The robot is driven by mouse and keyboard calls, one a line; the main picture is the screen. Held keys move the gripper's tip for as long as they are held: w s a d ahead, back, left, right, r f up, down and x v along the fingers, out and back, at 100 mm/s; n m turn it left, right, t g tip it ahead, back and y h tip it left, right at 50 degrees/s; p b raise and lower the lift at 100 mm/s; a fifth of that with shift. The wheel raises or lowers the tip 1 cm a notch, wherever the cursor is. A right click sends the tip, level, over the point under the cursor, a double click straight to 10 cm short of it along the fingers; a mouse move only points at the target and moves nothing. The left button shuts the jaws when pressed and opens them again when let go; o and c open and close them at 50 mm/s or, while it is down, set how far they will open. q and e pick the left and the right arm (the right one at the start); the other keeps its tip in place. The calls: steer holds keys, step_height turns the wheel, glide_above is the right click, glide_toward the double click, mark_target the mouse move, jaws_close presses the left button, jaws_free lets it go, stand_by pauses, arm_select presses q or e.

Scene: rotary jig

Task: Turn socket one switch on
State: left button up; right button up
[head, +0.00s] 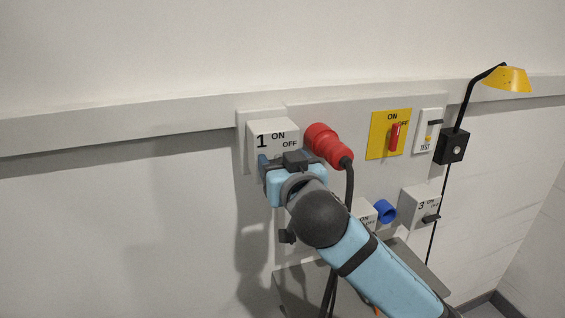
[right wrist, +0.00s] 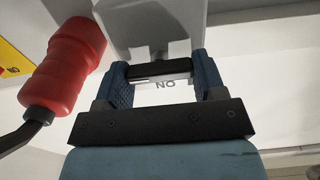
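Socket one (head: 274,131) is a pale box on the wall panel marked 1, ON and OFF. My right gripper (head: 294,168) is in front of its lower part. In the right wrist view its two blue fingers (right wrist: 162,78) are spread apart, one on each side of the black switch bar (right wrist: 160,69). The bar nearly spans the gap between them; whether the fingertips touch it I cannot tell. The ON mark (right wrist: 165,85) shows between the fingers, upside down. The gripper partly hides the switch in the head view. My left gripper is not in view.
A red plug (head: 324,141) with a black cable sits close right of socket one; it also shows in the right wrist view (right wrist: 66,62). A yellow switch plate (head: 379,143), a blue connector (head: 385,211), socket three (head: 419,203) and a yellow lamp (head: 507,79) lie further right. The left wall is clear.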

steer(key=shift+c, duration=0.7)
steer(key=shift+n, duration=0.3)
steer(key=n, duration=0.3)
steer(key=shift+n, duration=0.3)
steer(key=n, duration=0.4)
steer(key=shift+a+n, duration=0.1)
steer(key=shift+n, duration=0.2)
steer(key=n, duration=0.8)
steer(key=shift+f, duration=0.15)
steer(key=shift+n, duration=0.5)
